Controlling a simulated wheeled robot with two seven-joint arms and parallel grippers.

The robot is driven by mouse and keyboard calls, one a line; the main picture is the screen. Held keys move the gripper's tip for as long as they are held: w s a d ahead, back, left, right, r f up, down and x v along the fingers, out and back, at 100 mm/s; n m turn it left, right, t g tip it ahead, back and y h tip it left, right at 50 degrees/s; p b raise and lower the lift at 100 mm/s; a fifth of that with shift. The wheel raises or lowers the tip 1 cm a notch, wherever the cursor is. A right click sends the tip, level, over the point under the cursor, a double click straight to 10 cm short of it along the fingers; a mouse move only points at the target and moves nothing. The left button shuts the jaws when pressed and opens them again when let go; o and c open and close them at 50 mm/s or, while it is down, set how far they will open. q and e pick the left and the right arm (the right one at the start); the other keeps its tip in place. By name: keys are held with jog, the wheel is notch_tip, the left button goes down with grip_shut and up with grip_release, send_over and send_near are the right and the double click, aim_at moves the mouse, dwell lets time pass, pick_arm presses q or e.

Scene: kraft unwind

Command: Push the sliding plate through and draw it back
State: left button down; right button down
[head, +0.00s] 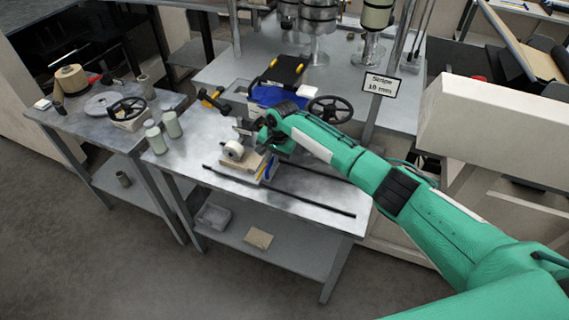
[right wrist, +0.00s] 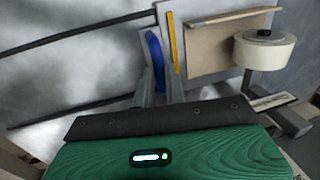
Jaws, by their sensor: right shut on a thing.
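The sliding plate (right wrist: 170,20) is a light grey plate between two dark rails on the steel table. It carries a tan block (head: 238,164), a white tape roll (head: 233,150), a blue handle (right wrist: 153,52) and a yellow strip (right wrist: 173,42). These also show in the right wrist view, the block (right wrist: 215,48) and roll (right wrist: 264,50) to the right of the handle. My left gripper is out of view.
The dark rails (head: 315,190) run along the table (head: 215,175) and its right part is clear. Two pale cups (head: 163,131) stand at the left. A black handwheel (head: 330,109) and a sign (head: 380,84) stand behind. My right arm covers the table's back right.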

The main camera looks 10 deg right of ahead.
aim_at(264, 167)
jog(key=shift+w+a+f+b, duration=0.15)
jog(key=shift+w+a+b, duration=0.2)
jog(key=shift+w+a, duration=0.55)
jog(key=shift+a, duration=0.4)
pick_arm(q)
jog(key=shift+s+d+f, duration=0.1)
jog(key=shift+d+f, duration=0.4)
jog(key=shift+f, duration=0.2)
pick_arm(e)
jog(key=c, duration=1.5)
grip_release()
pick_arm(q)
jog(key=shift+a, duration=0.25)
pick_arm(e)
jog(key=shift+o, duration=0.2)
